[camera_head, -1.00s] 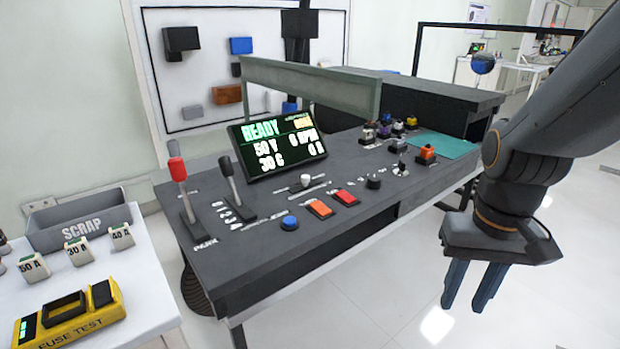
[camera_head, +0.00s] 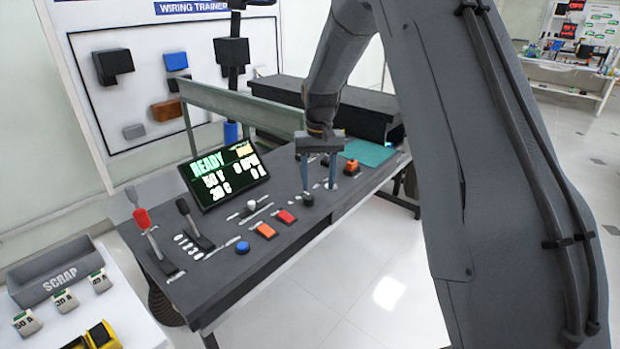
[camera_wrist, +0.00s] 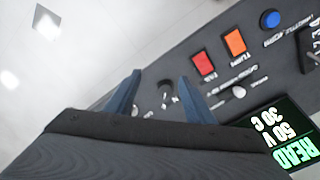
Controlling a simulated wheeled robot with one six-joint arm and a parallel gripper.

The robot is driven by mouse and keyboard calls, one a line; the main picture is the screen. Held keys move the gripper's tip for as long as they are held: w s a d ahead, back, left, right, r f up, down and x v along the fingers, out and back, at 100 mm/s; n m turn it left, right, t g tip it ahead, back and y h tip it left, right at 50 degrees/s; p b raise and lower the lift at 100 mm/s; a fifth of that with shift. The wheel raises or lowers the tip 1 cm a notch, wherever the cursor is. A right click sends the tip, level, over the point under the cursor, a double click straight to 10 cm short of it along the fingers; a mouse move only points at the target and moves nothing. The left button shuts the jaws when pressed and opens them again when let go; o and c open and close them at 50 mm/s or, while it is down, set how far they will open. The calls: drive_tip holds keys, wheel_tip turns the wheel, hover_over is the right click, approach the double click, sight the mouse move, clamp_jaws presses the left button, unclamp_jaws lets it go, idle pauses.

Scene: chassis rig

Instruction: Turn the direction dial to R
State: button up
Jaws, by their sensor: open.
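My gripper (camera_head: 319,188) is open, its two blue fingers pointing down over the right part of the dark console (camera_head: 225,262). A small black knob (camera_head: 307,199), which looks like the direction dial, shows at the lower end of the left finger in the head view. In the wrist view, a dark knob (camera_wrist: 166,87) appears between the two spread fingers of my gripper (camera_wrist: 159,77). I cannot tell whether the fingers touch it. Its pointer direction and the letters around it are too small to read.
Left of the knob are a red button (camera_head: 285,216), an orange button (camera_head: 264,230), a blue button (camera_head: 242,247) and levers, including a red-topped one (camera_head: 141,218). A lit display (camera_head: 225,174) stands behind. An orange-topped part (camera_head: 351,166) sits to the right.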

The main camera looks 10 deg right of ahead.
drive_tip(key=p, duration=0.3)
approach(309, 196)
drive_tip(key=shift+s+f, duration=0.2)
drive_tip(key=shift+s, duration=0.4)
drive_tip(key=shift+w+a+f+p, duration=0.1)
drive_tip(key=shift+w+f+p, duration=0.2)
drive_tip(key=shift+w+p, duration=0.2)
drive_tip(key=shift+f+p, duration=1.35)
drive_tip(key=shift+f, duration=2.45)
drive_tip(key=c, duration=1.1)
drive_tip(key=shift+o, duration=0.2)
